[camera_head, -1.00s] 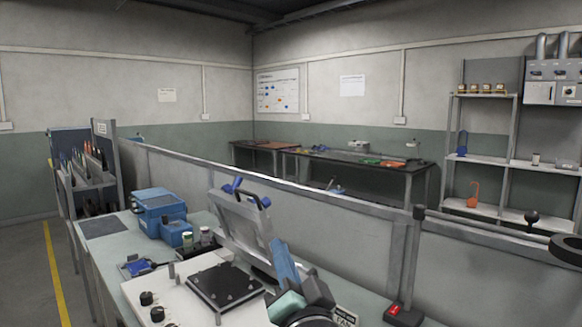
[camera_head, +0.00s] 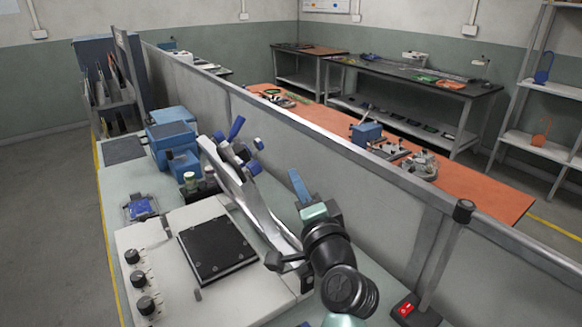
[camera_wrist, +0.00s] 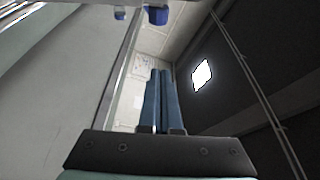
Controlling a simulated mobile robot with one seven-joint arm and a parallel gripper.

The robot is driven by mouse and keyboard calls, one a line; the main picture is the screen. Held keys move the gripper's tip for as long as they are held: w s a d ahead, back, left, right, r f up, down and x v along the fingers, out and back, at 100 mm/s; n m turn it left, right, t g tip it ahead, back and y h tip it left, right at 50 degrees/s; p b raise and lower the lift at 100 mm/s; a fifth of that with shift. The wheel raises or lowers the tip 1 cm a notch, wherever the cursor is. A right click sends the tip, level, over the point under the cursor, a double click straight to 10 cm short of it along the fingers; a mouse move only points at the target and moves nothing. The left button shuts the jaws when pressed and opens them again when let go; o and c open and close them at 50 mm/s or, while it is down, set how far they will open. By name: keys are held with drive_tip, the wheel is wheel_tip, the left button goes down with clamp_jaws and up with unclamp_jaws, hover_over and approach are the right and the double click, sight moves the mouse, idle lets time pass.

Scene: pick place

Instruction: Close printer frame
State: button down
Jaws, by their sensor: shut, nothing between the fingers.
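The printer frame (camera_head: 235,178) is a light metal frame with blue knobs (camera_head: 237,128). In the head view it stands raised and tilted above the printer's right side, clear of the black plate (camera_head: 217,248) on the white printer base (camera_head: 150,250). My gripper (camera_head: 294,178) is to the right of the frame, behind it near the partition, with its blue fingers pointing up. In the wrist view the blue fingers (camera_wrist: 158,85) lie side by side, shut and empty. Blue knobs (camera_wrist: 157,14) show beyond the fingertips there. Contact with the frame cannot be told.
A grey partition (camera_head: 330,165) runs close behind the bench, right of my arm. Blue boxes (camera_head: 172,135) and small jars stand beyond the printer. Black dials (camera_head: 138,280) line its left side. A red switch box (camera_head: 410,310) is at lower right.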

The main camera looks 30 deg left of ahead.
sight(247, 193)
drive_tip(key=w+a+p, duration=0.2)
drive_tip(key=a, duration=0.6)
drive_tip(key=shift+a, duration=0.15)
drive_tip(key=shift+w+f, duration=0.1)
drive_tip(key=shift+w, duration=0.05)
idle(0.5)
